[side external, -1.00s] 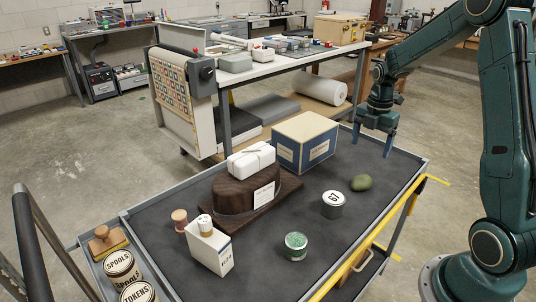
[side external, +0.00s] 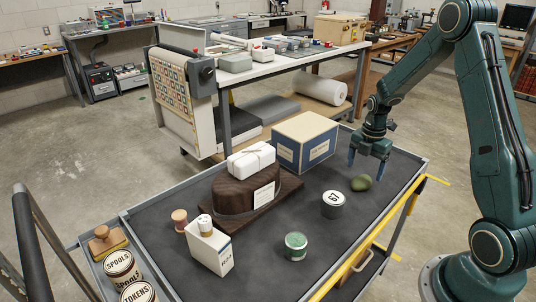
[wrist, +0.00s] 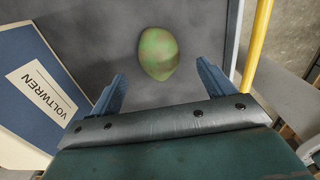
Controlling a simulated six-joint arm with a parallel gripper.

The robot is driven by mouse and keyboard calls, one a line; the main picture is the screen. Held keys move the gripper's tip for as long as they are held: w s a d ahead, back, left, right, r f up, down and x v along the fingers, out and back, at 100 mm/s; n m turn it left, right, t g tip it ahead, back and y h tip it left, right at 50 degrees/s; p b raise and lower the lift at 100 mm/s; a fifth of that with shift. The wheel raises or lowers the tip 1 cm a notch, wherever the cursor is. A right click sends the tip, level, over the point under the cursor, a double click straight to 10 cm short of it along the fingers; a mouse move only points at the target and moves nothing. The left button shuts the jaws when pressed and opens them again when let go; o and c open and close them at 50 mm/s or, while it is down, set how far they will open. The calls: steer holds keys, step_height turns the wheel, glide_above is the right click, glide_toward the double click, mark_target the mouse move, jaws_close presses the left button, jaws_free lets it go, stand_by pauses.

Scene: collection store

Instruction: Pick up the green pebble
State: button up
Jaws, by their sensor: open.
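The green pebble (side external: 361,183) lies on the dark top of the cart, toward its right side. In the wrist view the pebble (wrist: 158,54) lies beyond the fingertips, between their lines, with bare mat around it. My gripper (side external: 367,171) is open and empty, pointing down just above and behind the pebble in the side view. In the wrist view its two blue fingers (wrist: 161,72) are spread apart. Nothing is between them, and neither finger visibly touches the pebble.
A blue and cream box (side external: 305,142) stands left of my gripper; its label shows in the wrist view (wrist: 40,95). A round tin marked 67 (side external: 333,205) stands near the pebble. A yellow cart rail (side external: 405,213) runs along the right edge. A green-filled jar (side external: 296,246) stands nearer.

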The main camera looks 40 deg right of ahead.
mark_target(363, 177)
steer(key=shift+w+d+f, duration=0.1)
steer(key=shift+d+f, duration=0.05)
steer(key=shift+f, duration=2.35)
steer(key=c, duration=1.3)
